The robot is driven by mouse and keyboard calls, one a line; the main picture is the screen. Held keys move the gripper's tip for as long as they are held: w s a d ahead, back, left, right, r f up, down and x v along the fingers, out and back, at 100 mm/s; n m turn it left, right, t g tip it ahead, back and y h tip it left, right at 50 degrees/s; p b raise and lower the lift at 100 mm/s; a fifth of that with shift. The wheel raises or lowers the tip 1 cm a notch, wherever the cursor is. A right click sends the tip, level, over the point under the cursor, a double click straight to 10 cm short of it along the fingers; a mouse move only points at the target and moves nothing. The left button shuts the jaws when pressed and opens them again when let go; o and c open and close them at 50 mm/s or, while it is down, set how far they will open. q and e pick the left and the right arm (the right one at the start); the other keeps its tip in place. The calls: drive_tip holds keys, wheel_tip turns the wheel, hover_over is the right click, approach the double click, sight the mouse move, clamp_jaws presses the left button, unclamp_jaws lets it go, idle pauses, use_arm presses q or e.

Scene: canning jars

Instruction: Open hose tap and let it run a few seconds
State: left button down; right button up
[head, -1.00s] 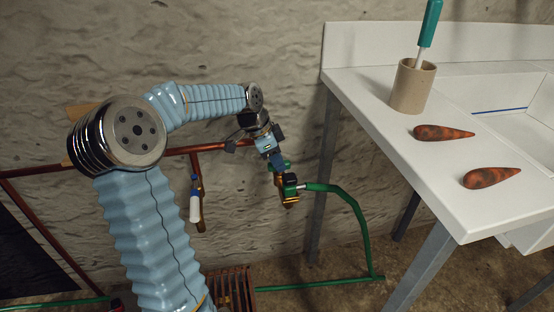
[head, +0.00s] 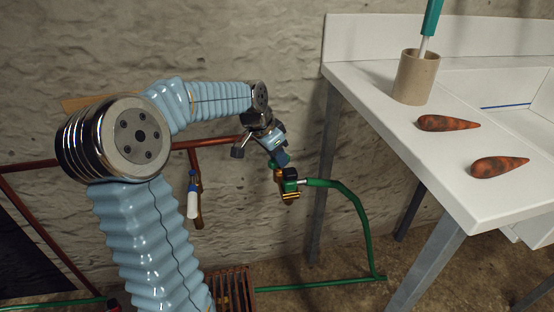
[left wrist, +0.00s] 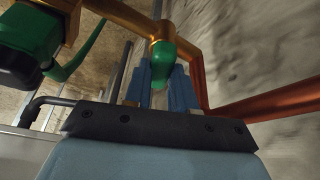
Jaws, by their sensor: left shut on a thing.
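The hose tap (head: 288,198) is a brass fitting on the wall pipe, with a black and green part (head: 290,178) where the green hose (head: 352,205) joins it. In the left wrist view the brass body (left wrist: 140,17) runs across the top, and the green tap handle (left wrist: 162,62) sits between the two blue fingers. My left gripper (head: 280,160) is shut on this handle; it also shows in the left wrist view (left wrist: 161,88). In the head view the gripper hides the handle. I see no water. My right gripper is out of view.
A copper pipe (head: 210,143) runs along the stone wall. A second valve with a white and blue handle (head: 193,203) hangs left of the tap. A white sink counter (head: 375,95) stands to the right, with two carrots and a tan pot (head: 415,78). A slatted crate (head: 237,285) is below.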

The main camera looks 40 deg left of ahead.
use_arm(q)
drive_tip(key=n+y+b, duration=0.1)
drive_tip(key=n, duration=0.2)
drive_tip(key=n+y+b, duration=0.1)
drive_tip(key=n+b, duration=0.1)
drive_tip(key=n, duration=0.1)
drive_tip(key=shift+d+f, duration=0.15)
drive_tip(key=shift+d, duration=0.05)
drive_tip(key=shift+n+g+y+b, duration=0.4)
drive_tip(key=shift+n+y+b, duration=0.65)
drive_tip(key=shift+n, duration=1.35)
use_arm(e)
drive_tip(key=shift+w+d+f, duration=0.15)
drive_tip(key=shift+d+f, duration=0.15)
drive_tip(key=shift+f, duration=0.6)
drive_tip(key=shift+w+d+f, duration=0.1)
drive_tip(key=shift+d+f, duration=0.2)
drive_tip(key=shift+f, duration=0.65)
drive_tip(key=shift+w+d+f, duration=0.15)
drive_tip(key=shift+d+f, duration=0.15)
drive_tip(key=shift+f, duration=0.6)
use_arm(q)
drive_tip(key=c, duration=0.9)
unclamp_jaws()
drive_tip(key=shift+c, duration=0.2)
drive_tip(key=shift+r, duration=0.2)
